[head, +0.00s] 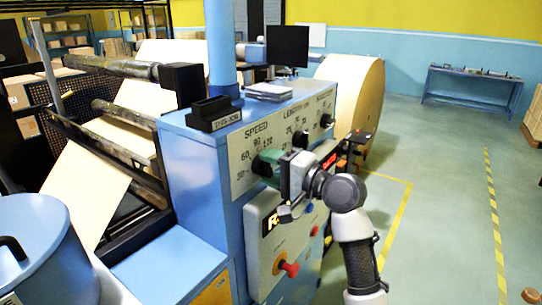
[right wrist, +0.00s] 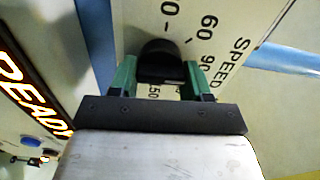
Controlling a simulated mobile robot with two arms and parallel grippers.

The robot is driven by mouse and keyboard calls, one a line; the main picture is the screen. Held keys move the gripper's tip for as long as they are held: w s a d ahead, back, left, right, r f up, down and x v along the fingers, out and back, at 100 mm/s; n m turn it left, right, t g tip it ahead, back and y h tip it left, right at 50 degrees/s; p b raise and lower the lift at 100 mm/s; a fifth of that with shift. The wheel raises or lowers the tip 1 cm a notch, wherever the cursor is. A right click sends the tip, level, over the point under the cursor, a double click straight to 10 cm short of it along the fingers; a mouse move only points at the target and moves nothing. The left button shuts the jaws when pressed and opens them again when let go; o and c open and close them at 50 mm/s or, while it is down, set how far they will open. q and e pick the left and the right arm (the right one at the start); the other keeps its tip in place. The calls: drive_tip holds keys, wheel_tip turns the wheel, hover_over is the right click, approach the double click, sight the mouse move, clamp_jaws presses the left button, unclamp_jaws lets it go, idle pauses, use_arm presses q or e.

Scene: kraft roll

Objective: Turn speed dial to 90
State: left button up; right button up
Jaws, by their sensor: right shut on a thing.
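The speed dial (right wrist: 160,52) is a black round knob on the pale control panel (head: 240,150). In the right wrist view it sits between the green fingers of my right gripper (right wrist: 161,72), which is shut on it. In the head view my right gripper (head: 268,163) is at the panel, below the SPEED label (head: 256,132), and covers most of the dial. Scale numbers including 30, 60, 90 and 120 show around the dial. I cannot tell where the dial's pointer stands. My left gripper is not in view.
Two further dials, LENGTH (head: 300,139) and another (head: 326,121), sit to the right on the panel. Below are a lit READY sign (right wrist: 35,85) and a red knob (head: 290,269). A black tray (head: 214,113) stands on the cabinet. Open floor lies right.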

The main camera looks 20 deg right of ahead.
drive_tip(key=shift+m, duration=0.3)
drive_tip(key=o, duration=0.9)
drive_tip(key=b+v, duration=0.3)
drive_tip(key=v, duration=0.7)
drive_tip(key=shift+s+d+b, duration=0.3)
